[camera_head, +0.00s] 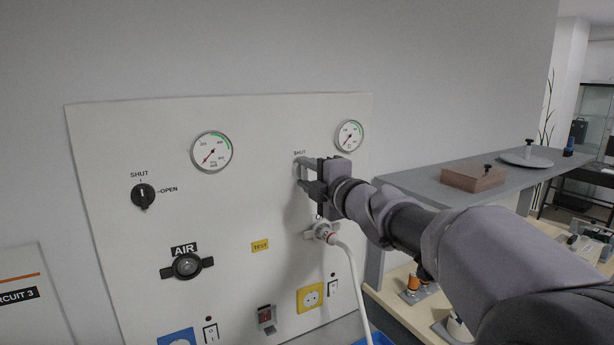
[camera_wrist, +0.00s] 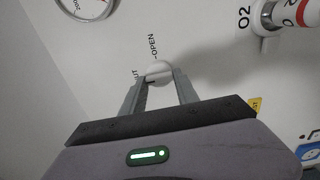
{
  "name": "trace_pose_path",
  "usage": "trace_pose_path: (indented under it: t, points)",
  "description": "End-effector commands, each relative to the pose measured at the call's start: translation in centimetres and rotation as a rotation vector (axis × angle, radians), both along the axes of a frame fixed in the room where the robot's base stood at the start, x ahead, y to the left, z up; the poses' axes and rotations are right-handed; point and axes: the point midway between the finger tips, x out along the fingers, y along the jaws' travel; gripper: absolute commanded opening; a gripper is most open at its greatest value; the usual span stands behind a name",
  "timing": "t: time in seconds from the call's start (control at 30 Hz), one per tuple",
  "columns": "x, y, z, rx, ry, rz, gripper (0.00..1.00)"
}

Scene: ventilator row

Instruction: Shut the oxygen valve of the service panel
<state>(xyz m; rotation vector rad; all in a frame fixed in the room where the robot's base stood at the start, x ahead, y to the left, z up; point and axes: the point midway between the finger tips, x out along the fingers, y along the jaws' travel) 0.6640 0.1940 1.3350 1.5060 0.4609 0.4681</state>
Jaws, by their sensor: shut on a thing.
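The oxygen valve is a round white knob (camera_wrist: 159,70) in the wrist view, with SHUT and OPEN labels printed beside it. The left finger partly covers the SHUT label. My gripper (camera_wrist: 160,84) is shut on this knob, one finger on each side. In the head view my gripper (camera_head: 303,172) reaches the upper right of the white service panel (camera_head: 110,140), just below a SHUT label. There the fingers mostly hide the knob. I cannot tell clearly which label the knob's mark faces.
A white hose (camera_head: 354,275) hangs from the O2 outlet (camera_head: 322,231) below my gripper. Gauges (camera_head: 211,151) sit higher on the panel. A black knob (camera_head: 143,195) and the AIR outlet (camera_head: 187,265) are on the left. A grey shelf (camera_head: 425,183) stands at the right.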

Motion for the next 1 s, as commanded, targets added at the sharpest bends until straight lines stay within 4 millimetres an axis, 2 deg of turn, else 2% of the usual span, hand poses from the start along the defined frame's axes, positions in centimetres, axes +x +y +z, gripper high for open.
trace_pose_path:
  t: [0.27, 0.3, 0.4, 0.77, 0.87, 1.0]
  points:
    - [0.0, 0.0, 0.1, -0.001, -0.002, 0.0, 0.0]
    - [0.0, 0.0, 0.1, -0.001, -0.002, 0.0, 0.39]
    - [0.0, 0.0, 0.1, 0.0, -0.001, 0.0, 0.58]
    - [-0.3, -0.2, 0.1, 0.0, 0.0, -0.001, 0.58]
    - [-1.5, -1.1, 0.2, -0.001, -0.001, -0.002, 0.58]
    - [-5.0, -3.4, 0.3, 0.0, -0.001, -0.003, 0.58]
